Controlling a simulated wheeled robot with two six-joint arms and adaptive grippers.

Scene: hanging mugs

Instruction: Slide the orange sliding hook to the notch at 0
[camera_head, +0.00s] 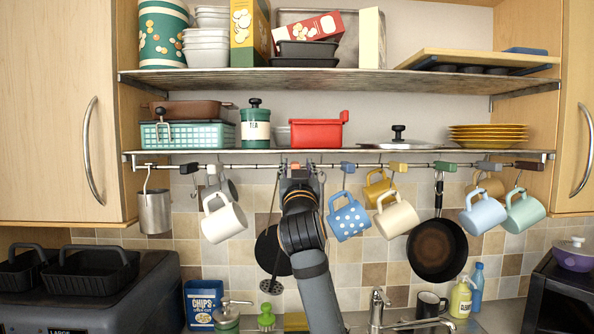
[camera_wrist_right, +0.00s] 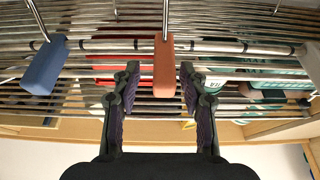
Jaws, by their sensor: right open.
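The orange sliding hook (camera_wrist_right: 164,66) sits on the metal rail (camera_wrist_right: 110,44) in the right wrist view, between the fingers of my right gripper (camera_wrist_right: 160,80). The fingers are open, with a gap visible on each side of the hook. In the head view my right gripper (camera_head: 298,170) reaches up to the rail (camera_head: 240,166) under the lower shelf and hides most of the orange hook. The notches and any 0 mark are too small to make out. My left gripper is in neither view.
A blue sliding hook (camera_head: 348,167) is the neighbour to the right in the head view; it also shows in the wrist view (camera_wrist_right: 45,66). A blue dotted mug (camera_head: 349,217), a cream mug (camera_head: 224,222) and a dark pan (camera_head: 437,250) hang nearby. The lower shelf (camera_head: 360,154) is close above.

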